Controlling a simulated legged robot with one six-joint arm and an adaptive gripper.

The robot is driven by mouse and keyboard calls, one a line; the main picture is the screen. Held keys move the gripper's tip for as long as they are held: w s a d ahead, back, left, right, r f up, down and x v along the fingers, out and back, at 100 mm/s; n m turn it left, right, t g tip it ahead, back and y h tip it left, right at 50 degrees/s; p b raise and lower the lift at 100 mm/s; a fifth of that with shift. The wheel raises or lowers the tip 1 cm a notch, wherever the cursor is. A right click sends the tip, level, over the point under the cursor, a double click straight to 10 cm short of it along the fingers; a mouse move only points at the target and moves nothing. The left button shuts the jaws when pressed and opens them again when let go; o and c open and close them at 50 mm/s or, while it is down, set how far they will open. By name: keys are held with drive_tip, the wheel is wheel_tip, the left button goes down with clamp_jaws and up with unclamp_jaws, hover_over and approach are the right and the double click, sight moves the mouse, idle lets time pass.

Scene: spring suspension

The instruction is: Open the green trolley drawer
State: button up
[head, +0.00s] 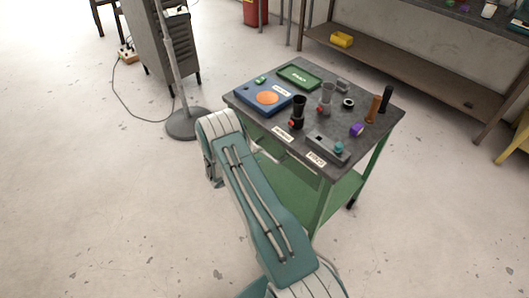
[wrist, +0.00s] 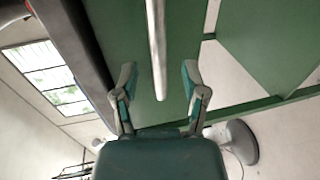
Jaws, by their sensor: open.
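The green trolley stands right of centre in the head view, its dark top (head: 330,95) covered with items. My arm hides much of its near-left side, where a pale handle bar (head: 284,150) shows under the top's edge. In the wrist view the green drawer front (wrist: 120,40) fills the upper middle. Its silver bar handle (wrist: 155,40) runs down the picture between my two spread fingers. My gripper (wrist: 158,68) is open, with a gap to the bar on both sides. I cannot tell how deep the fingers reach around it.
Tools and parts stand on the top, including a blue tray (head: 264,97), a green tray (head: 299,77) and dark cups. A lower green shelf (head: 290,185) lies below. A stand with a round base (head: 187,123) is at the left. The floor in front is clear.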

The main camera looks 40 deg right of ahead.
sight(264, 151)
drive_tip(key=shift+x, duration=1.6)
clamp_jaws()
drive_tip(key=shift+a, duration=0.15)
drive_tip(key=f+v, duration=0.2)
drive_tip(key=v, duration=1)
drive_tip(key=a+f+v, duration=0.1)
drive_tip(key=f+v, duration=0.2)
drive_tip(key=v, duration=1)
drive_tip(key=shift+a+f, duration=0.15)
unclamp_jaws()
